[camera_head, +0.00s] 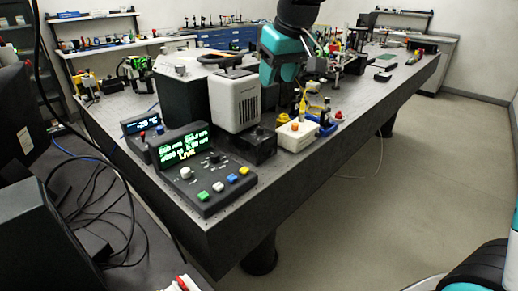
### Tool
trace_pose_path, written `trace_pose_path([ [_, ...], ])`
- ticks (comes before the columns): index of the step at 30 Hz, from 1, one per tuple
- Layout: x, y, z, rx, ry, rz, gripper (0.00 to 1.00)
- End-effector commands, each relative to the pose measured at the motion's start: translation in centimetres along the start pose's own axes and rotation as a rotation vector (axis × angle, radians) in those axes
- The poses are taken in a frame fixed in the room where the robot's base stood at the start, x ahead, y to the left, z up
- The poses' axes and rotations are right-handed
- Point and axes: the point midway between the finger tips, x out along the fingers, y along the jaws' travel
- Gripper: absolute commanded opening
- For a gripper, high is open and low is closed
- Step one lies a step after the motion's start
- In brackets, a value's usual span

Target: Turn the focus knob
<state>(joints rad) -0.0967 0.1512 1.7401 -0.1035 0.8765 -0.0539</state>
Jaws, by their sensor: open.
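My teal and black arm comes down from the top over the bench. What looks like my gripper (318,66) is just right of the teal link, among small optical parts. Its fingers are small and hard to make out, and I see nothing held in it. No knob is clearly marked as the focus knob. A dark control panel (228,188) at the near end of the bench has a black round knob (214,157) and coloured buttons. A black box (262,143) with a small raised top stands behind the panel. My gripper is apart from both.
The dark bench (300,178) runs from near left to far right. Cables and a monitor (22,115) are at left.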

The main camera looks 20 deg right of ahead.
Motion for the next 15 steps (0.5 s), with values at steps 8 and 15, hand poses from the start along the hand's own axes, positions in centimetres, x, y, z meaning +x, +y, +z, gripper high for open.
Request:
trace_pose_path([
  [8,2.4,1.4,-1.3,0.027,0.013,0.025,0.48],
  [15,7.6,1.4,-1.3,0.025,0.010,0.023,0.48],
])
